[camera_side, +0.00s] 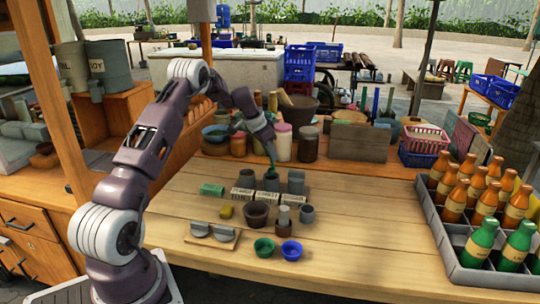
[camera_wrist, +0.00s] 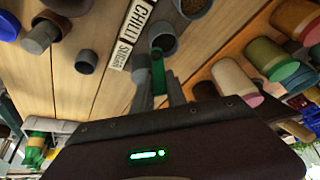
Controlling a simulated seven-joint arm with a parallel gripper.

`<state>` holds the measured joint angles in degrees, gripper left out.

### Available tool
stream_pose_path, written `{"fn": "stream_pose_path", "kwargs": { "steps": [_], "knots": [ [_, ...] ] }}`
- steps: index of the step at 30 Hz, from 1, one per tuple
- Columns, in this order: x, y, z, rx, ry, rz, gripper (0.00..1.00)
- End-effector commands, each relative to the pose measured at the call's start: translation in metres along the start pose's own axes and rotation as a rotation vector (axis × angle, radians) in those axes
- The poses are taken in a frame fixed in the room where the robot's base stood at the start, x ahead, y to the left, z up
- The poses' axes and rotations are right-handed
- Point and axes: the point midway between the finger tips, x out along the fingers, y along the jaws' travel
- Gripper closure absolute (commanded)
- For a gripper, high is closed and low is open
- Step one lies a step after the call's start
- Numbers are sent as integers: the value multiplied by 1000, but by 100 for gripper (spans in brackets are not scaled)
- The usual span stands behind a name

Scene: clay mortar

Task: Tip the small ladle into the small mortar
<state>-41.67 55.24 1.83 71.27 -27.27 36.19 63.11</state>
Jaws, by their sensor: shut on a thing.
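My gripper (camera_side: 270,152) is over the back row of grey pots on the wooden table, pointing down. In the wrist view its fingers (camera_wrist: 160,88) are shut on a slim green handle (camera_wrist: 158,74), which looks like the small ladle; the ladle also shows in the side view (camera_side: 271,161). Its lower end is at the mouth of a grey pot (camera_wrist: 166,31), and the scoop is hidden. I cannot tell whether it is inside the pot. A small brown mortar (camera_side: 256,215) stands in front of this row, apart from the gripper.
Label blocks (camera_side: 243,195) stand before the pots. Grey cups (camera_side: 307,215), a green bowl (camera_side: 264,248), a blue bowl (camera_side: 291,251) and a small board (camera_side: 212,240) surround the mortar. Jars (camera_side: 307,145) line the back; a bottle crate (camera_side: 446,245) bounds the right. The table's right-centre is clear.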

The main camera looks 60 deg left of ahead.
Motion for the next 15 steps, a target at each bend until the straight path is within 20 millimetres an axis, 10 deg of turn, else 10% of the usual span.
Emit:
{"fn": "stream_pose_path", "kwargs": {
  "steps": [7, 15],
  "knots": [
    [-34, 75, 56, 17, -139, 40, 100],
    [-61, 99, 91, -44, -206, 56, 100]
  ]
}}
